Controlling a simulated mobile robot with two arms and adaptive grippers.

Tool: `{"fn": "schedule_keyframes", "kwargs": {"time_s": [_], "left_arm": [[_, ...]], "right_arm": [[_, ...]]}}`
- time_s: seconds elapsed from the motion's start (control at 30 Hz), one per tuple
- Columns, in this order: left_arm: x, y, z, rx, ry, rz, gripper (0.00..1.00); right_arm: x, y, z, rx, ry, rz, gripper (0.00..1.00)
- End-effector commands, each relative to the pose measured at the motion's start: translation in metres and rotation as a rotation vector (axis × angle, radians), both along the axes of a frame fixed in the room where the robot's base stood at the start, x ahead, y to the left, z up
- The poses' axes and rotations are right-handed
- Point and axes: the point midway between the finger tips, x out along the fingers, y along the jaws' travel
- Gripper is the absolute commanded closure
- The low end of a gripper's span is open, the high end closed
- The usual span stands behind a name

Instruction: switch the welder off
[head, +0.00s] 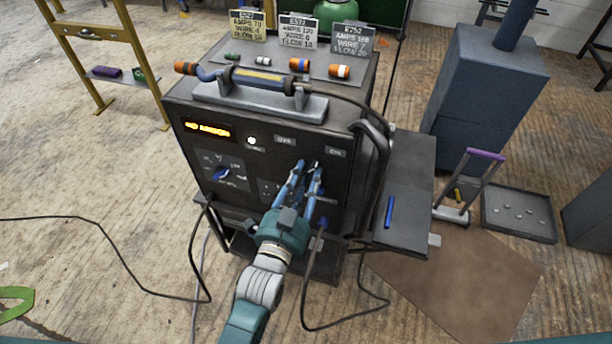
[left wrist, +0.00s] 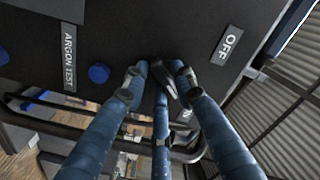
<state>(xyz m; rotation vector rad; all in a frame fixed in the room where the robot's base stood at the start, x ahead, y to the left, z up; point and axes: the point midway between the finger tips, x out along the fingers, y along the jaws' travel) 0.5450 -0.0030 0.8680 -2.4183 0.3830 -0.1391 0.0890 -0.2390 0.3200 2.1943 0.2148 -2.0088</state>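The welder (head: 350,170) is a dark box with a lit orange display and a blue-pointered dial on its front. My left gripper (head: 308,168) has its blue fingers at the upper right of that front panel. In the left wrist view, the left gripper (left wrist: 158,72) has its fingertips around a dark switch lever (left wrist: 166,82), apart from each other. Whether they press on the lever is unclear. An OFF label (left wrist: 230,44) is beside it, and another label (left wrist: 184,114) is partly hidden by a finger. My right gripper is not in view.
A blue button (left wrist: 98,73) and an ARGON TEST label (left wrist: 69,58) are left of the fingers. Cables hang around the welder's front. A side shelf (head: 408,215) with a blue pen (head: 389,212) sticks out right. A yellow frame (head: 95,38) stands back left.

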Motion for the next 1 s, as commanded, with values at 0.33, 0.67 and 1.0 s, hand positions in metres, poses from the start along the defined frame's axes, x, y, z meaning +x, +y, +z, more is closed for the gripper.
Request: {"fn": "schedule_keyframes", "kwargs": {"time_s": [0.33, 0.67, 1.0], "left_arm": [[0.0, 0.0, 0.0, -0.007, 0.002, 0.0, 1.0], [-0.001, -0.001, 0.002, -0.133, 0.045, 0.0, 1.0], [-0.001, -0.003, 0.003, -0.419, 0.138, 0.0, 1.0]], "right_arm": [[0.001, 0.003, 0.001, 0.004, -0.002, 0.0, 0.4], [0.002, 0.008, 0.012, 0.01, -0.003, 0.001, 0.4], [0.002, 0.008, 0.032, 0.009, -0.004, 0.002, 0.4]]}}
